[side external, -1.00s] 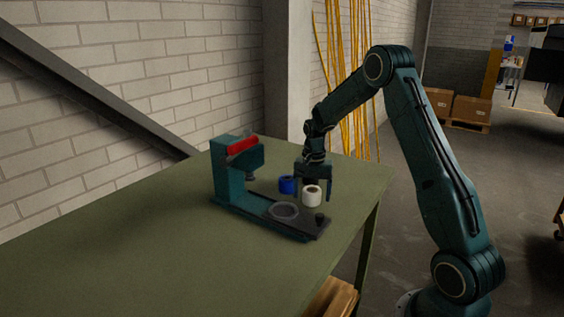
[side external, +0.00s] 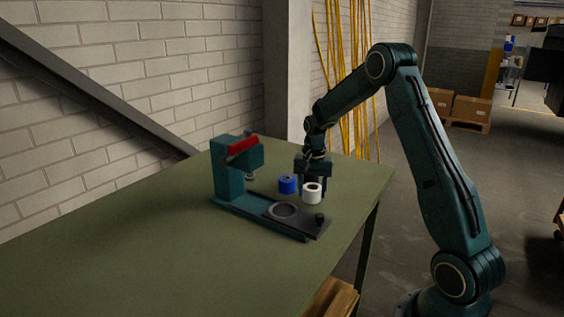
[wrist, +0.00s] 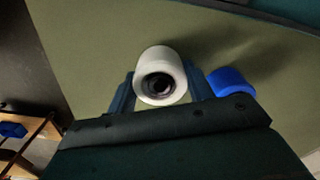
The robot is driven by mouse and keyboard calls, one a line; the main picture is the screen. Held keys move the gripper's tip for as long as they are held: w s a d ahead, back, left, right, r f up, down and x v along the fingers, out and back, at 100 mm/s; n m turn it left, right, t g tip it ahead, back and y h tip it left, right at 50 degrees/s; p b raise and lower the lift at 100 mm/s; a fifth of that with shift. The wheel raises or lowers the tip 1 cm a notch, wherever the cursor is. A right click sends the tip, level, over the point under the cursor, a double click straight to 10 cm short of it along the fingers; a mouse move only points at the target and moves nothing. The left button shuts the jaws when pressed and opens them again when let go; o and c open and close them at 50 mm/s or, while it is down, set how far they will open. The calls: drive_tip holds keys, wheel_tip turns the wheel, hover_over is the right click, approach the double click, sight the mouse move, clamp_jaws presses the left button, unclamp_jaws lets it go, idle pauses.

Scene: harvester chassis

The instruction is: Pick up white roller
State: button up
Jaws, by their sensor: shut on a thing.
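The white roller (side external: 312,194) stands on the green table near its right side, with a dark hole in its top. In the wrist view the white roller (wrist: 160,76) sits between the two fingers. My gripper (side external: 313,188) is at the roller from above and behind, shut on it; it also shows in the wrist view (wrist: 162,88). The roller's lower part is hidden in the wrist view, so I cannot tell whether it is off the table.
A blue roller (side external: 288,184) stands just left of the white one; it also shows in the wrist view (wrist: 231,83). A teal press-like fixture (side external: 232,180) with a red handle and dark base plate stands further left. The green table (side external: 130,245) is clear at the front left.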

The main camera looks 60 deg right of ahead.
wheel_tip(320, 180, up, 19)
idle(0.5)
idle(0.5)
